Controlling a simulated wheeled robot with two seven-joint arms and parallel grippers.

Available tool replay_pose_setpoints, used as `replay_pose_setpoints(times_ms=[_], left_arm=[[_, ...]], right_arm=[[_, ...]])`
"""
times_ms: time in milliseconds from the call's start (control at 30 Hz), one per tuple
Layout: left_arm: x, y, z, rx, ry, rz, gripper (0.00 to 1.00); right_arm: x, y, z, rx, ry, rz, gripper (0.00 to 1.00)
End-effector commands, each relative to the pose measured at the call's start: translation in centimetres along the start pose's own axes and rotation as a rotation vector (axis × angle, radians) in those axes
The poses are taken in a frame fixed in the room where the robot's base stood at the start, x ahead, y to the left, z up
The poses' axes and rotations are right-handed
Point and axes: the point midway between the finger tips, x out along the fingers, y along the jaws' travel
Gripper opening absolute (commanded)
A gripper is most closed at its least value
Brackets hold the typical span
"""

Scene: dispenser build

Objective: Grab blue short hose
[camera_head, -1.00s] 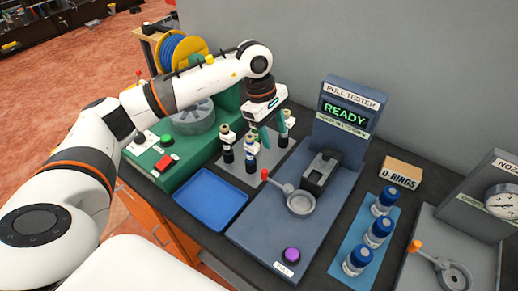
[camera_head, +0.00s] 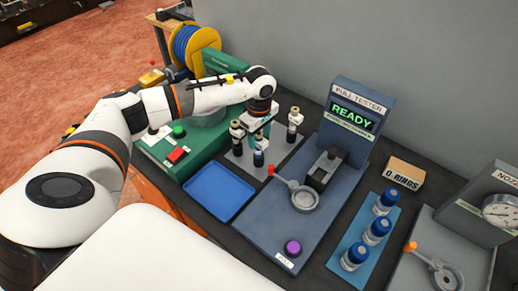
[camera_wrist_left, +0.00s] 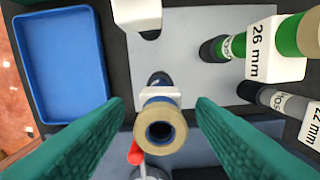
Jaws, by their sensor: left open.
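Several short hoses stand upright on a grey plate (camera_wrist_left: 200,75) in the wrist view. One with a tan, ring-shaped top end (camera_wrist_left: 160,127), a white collar and a dark bluish lower part stands between my left gripper's green fingers. My left gripper (camera_wrist_left: 161,125) is open, with a gap on both sides of that hose. In the head view the gripper (camera_head: 259,129) hangs over the front hose (camera_head: 258,157) of the group. A green hose (camera_wrist_left: 307,35) labelled 26 mm and a grey one (camera_wrist_left: 270,97) labelled 22 mm stand to the right in the wrist view. My right gripper is out of sight.
A blue tray (camera_head: 218,191) lies left of the plate. The pull tester (camera_head: 352,122), with a red-tipped lever, stands to the right. Blue-capped bottles (camera_head: 376,231) and an O-rings box (camera_head: 405,171) are further right. A green machine (camera_head: 165,150) is at the left.

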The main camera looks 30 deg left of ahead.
Motion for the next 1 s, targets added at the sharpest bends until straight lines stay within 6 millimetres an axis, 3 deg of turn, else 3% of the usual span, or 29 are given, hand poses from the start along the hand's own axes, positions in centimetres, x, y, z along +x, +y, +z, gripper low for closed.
replay_pose_setpoints(times_ms=[133, 367, 700, 1000], left_arm=[[1.4, 0.0, -0.1, 0.001, 0.001, 0.002, 0.51], [1.7, 0.0, -0.1, 0.001, 0.000, -0.001, 0.51], [1.6, 0.0, -0.1, 0.001, 0.001, -0.001, 0.00], [1.5, -0.1, 0.0, 0.001, 0.001, -0.003, 0.00]], right_arm=[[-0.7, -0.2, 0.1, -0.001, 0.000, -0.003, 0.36], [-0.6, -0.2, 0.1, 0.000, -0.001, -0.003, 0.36], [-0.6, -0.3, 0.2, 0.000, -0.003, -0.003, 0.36], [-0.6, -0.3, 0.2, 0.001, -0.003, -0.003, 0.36]])
